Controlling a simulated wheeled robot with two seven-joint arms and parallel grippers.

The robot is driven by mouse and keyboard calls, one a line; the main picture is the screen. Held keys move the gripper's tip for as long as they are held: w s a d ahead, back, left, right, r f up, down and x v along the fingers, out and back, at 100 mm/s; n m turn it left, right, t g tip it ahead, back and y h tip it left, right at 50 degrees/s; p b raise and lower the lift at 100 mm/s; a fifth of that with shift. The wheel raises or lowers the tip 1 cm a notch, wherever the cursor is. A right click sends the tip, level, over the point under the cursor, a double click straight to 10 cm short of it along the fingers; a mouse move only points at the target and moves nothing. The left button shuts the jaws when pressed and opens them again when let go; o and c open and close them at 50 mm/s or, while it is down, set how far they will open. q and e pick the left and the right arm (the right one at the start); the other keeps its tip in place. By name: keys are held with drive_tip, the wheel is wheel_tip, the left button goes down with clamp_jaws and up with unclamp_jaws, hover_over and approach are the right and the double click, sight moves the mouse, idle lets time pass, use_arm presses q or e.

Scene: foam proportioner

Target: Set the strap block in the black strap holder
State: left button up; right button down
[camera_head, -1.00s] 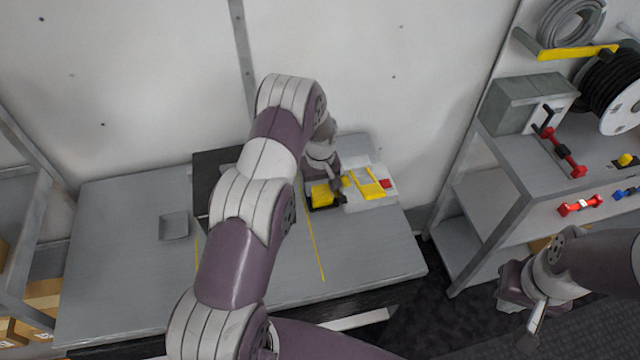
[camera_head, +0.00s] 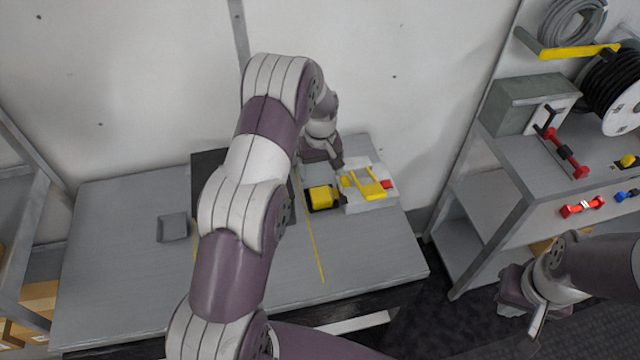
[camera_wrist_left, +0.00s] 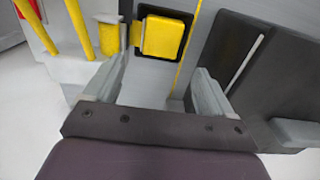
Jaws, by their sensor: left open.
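The yellow strap block (camera_head: 321,196) sits in the black strap holder (camera_head: 310,208) on the grey table. In the left wrist view the block (camera_wrist_left: 163,38) lies inside the holder's dark rim (camera_wrist_left: 146,54), looking slightly turned against it. My left gripper (camera_head: 336,163) is open and empty, apart from the block and on its wall side. Its two spread fingers (camera_wrist_left: 160,70) show in the left wrist view with bare table between them. My right gripper (camera_head: 535,322) hangs at the lower right, away from the table; its jaws are not clear.
A white unit with yellow bars (camera_head: 370,190) and a red part stands right beside the holder. A dark panel (camera_head: 212,165) lies to the left, partly behind my left arm. A small grey tray (camera_head: 173,227) is farther left. A shelf with tools (camera_head: 525,160) stands at right.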

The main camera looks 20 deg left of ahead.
use_arm(q)
drive_tip(key=s+d+r+m, duration=0.4)
drive_tip(key=s+d+r, duration=0.1)
drive_tip(key=s+r, duration=0.5)
drive_tip(key=s+d+m, duration=0.1)
drive_tip(key=s, duration=0.5)
drive_tip(key=s+d+r+m+t, duration=0.1)
drive_tip(key=s+m, duration=0.1)
drive_tip(key=s, duration=0.5)
drive_tip(key=shift+s+d+r+m+b, duration=0.3)
drive_tip(key=shift+d, duration=0.05)
